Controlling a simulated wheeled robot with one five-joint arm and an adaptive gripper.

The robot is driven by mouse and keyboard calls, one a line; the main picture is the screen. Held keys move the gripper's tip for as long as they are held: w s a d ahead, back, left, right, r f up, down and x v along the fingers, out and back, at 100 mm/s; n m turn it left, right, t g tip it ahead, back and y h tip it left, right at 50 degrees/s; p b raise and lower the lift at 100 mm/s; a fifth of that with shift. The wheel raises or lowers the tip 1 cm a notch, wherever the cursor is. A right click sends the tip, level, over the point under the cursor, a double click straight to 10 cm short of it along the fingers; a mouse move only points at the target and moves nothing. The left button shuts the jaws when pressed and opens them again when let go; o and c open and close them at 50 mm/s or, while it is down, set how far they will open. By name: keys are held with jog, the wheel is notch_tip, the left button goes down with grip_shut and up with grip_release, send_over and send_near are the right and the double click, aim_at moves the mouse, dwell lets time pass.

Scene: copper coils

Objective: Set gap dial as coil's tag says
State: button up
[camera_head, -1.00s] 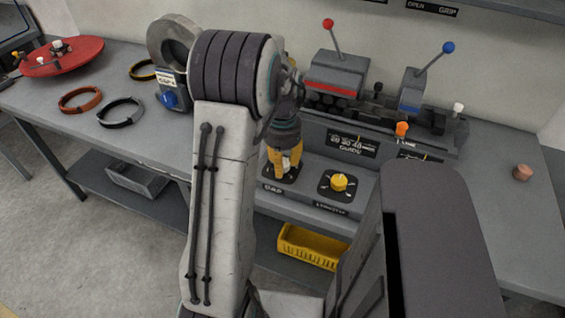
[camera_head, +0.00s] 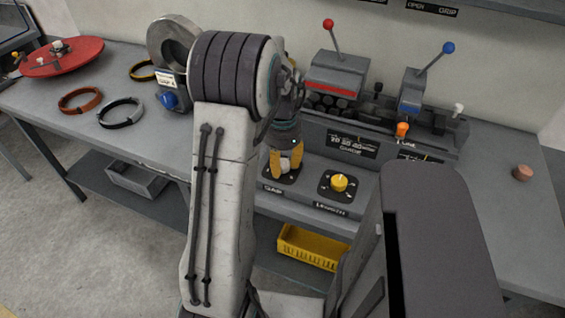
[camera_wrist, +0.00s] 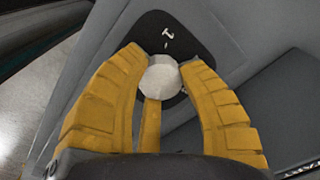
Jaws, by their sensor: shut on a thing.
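My gripper (camera_head: 285,172) is down at the left dial on the front panel of the bench machine. In the wrist view its yellow fingers (camera_wrist: 161,66) are shut on a pale faceted knob (camera_wrist: 160,84), over a black plate (camera_wrist: 192,48) with white marks. The knob's pointer and setting cannot be made out. The label below this dial seems to read "Guide". A white tag (camera_head: 171,79) with small dark print, perhaps a gap number, is on the grey ring-shaped unit (camera_head: 166,41) at the back left. The print is too small to read surely.
A yellow dial (camera_head: 339,182) is right of my gripper. Red (camera_head: 328,24) and blue (camera_head: 448,47) levers and an orange knob (camera_head: 402,130) stand behind. Orange (camera_head: 80,99) and black (camera_head: 121,112) rings lie left. A yellow bin (camera_head: 311,247) is below.

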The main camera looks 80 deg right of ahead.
aim_at(282, 163)
jog(key=o, duration=1.2)
notch_tip(282, 163, up, 12)
dwell(0.8)
